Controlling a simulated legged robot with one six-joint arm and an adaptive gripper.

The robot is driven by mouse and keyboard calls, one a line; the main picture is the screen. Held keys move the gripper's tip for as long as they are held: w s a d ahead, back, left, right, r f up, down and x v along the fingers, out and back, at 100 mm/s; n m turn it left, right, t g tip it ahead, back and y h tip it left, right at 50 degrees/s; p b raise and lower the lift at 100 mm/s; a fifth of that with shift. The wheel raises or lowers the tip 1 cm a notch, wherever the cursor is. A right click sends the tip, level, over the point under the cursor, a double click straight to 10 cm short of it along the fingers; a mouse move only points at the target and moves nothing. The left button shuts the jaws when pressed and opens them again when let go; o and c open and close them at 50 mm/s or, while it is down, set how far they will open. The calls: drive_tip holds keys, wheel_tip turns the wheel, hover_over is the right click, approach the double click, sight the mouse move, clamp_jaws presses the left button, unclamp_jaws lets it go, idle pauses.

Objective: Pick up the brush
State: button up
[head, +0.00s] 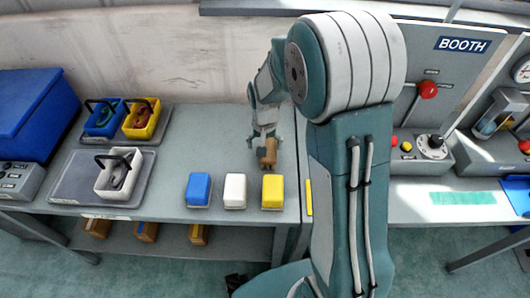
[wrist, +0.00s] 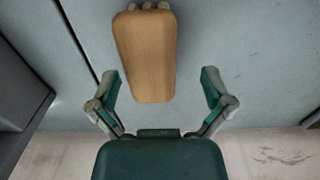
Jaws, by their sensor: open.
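The brush (head: 267,153) has a light brown wooden body and lies on the grey table, behind the yellow block. In the wrist view the brush (wrist: 146,55) shows its broad wooden face, with pale rounded tips at the top edge of the picture. My gripper (head: 264,138) is above the table at the brush's far end. In the wrist view my gripper (wrist: 158,78) is open, with one finger on each side of the brush's near end. Gaps show on both sides, wider on the right. I cannot tell the height of the fingers above the table.
Blue (head: 198,189), white (head: 235,190) and yellow (head: 272,191) blocks stand in a row near the table's front edge. Small handled bins, including a white one (head: 118,173), are at left beside a large blue box (head: 36,112). A booth control panel (head: 440,100) stands right.

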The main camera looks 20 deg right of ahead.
drive_tip(key=shift+f, duration=0.6)
drive_tip(key=shift+d+f, duration=0.2)
drive_tip(key=shift+d, duration=0.55)
drive_tip(key=c, duration=0.8)
drive_tip(key=shift+a, duration=0.25)
drive_tip(key=c, duration=0.3)
drive_tip(key=shift+a, duration=0.25)
drive_tip(key=shift+c, duration=0.2)
drive_tip(key=shift+d, duration=0.15)
